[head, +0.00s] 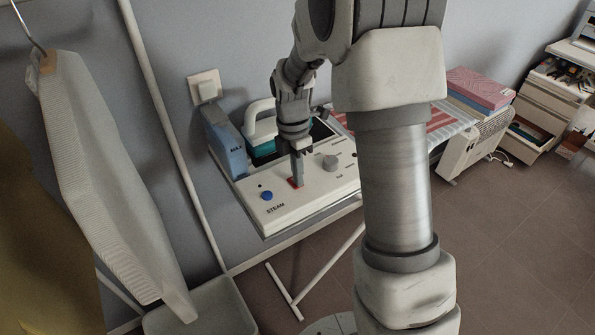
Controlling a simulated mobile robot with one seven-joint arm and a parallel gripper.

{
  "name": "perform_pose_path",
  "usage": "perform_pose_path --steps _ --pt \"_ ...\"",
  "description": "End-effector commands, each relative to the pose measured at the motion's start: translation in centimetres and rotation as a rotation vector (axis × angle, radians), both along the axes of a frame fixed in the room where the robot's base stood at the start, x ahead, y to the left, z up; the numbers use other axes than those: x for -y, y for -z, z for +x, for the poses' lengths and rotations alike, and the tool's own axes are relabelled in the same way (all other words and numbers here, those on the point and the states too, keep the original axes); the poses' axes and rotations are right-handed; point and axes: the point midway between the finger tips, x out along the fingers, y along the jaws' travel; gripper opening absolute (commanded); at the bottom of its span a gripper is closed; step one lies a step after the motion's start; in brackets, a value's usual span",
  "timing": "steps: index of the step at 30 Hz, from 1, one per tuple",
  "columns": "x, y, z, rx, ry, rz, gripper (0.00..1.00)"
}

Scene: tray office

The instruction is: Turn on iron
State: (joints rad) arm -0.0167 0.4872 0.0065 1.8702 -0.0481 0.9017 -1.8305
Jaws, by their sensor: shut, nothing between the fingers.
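The iron (261,127), with a white handle and teal body, stands at the back left of the ironing station. The word STEAM is printed near the blue button. My gripper (298,182) is shut and points down at the red switch, its tips at or just above it. The tips partly cover the switch, so I cannot tell its position or whether they touch it.
A striped cloth (440,121) lies on the board behind my arm. A white garment (105,170) hangs at the left above a grey bin (203,308).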

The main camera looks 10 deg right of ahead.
Motion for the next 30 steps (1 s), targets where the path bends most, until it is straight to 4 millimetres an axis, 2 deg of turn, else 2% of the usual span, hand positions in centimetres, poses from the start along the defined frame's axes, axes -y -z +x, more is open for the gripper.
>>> perform_pose_path --steps 14,24,30 --pt "0.1 0.5 -0.2 -0.003 0.000 -0.001 0.00" --pt "-0.3 0.0 1.2 0.001 0.000 0.000 0.00" --pt "-0.4 0.0 1.3 0.001 0.000 0.000 0.00"
